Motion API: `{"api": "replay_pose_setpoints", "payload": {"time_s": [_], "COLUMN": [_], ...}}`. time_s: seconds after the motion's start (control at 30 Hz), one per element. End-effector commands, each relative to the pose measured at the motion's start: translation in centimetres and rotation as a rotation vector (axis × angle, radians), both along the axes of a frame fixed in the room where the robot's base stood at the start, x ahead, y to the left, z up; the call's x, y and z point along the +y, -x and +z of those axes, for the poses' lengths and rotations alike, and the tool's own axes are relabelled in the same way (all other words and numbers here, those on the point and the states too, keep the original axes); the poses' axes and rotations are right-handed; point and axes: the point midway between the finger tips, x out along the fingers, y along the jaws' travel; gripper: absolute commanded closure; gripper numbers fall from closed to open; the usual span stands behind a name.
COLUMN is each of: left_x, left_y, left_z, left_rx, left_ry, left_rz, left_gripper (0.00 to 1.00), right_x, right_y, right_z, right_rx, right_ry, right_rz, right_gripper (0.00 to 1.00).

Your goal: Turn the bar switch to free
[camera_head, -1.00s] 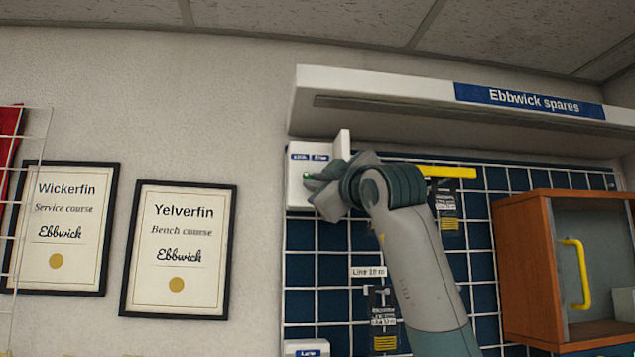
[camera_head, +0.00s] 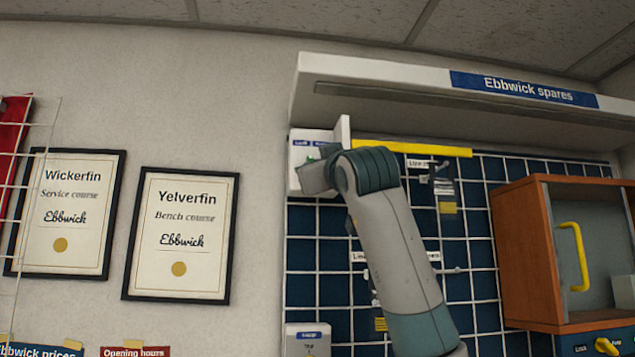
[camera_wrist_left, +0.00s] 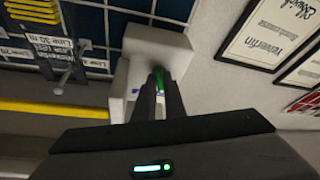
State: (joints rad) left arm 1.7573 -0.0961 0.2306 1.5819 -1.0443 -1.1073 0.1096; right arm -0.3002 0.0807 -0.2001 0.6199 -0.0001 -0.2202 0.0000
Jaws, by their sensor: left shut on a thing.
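The bar switch is a white box (camera_head: 301,178) at the upper left of the blue grid board, with two small blue labels on top; the right label is partly covered. Its green bar (camera_head: 312,154) is mostly hidden behind my left gripper (camera_head: 316,174). In the left wrist view the green bar (camera_wrist_left: 158,76) sits between the tips of my left gripper (camera_wrist_left: 158,92), which is shut on it. The white box (camera_wrist_left: 152,47) shows behind the fingers. The bar's exact angle is hard to tell. My right gripper is not in view.
A white shelf (camera_head: 400,98) overhangs the switch, and a white upright plate (camera_head: 343,131) stands beside it. A yellow rail (camera_head: 430,150) runs to the right. A wooden cabinet (camera_head: 513,257) with a yellow handle (camera_head: 577,256) is at right. Another white box (camera_head: 307,340) is below.

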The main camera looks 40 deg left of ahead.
Motion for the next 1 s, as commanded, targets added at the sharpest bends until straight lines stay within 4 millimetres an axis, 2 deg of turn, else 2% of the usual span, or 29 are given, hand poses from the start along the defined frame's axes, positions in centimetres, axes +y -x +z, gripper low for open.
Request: {"api": "replay_pose_setpoints", "payload": {"time_s": [0.03, 0.4, 0.7, 1.0], "left_x": [0.2, 0.4, 0.6, 0.8], "left_y": [0.2, 0.5, 0.8, 1.0], "left_z": [-0.7, -0.6, -0.4, -0.1], "left_rx": [0.03, 0.306, 0.53, 0.743], "left_ry": [-0.026, -0.247, -0.425, -0.592], "left_rz": [0.001, 0.001, 0.001, 0.002], "left_gripper": [1.0, 1.0, 1.0, 1.0], "right_x": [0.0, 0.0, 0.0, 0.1], "right_y": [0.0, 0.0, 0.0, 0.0], "right_z": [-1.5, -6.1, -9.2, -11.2], "right_rx": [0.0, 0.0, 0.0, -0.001], "right_ry": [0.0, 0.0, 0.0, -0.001], "right_rz": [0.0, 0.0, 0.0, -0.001], "right_gripper": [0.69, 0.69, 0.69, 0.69]}}
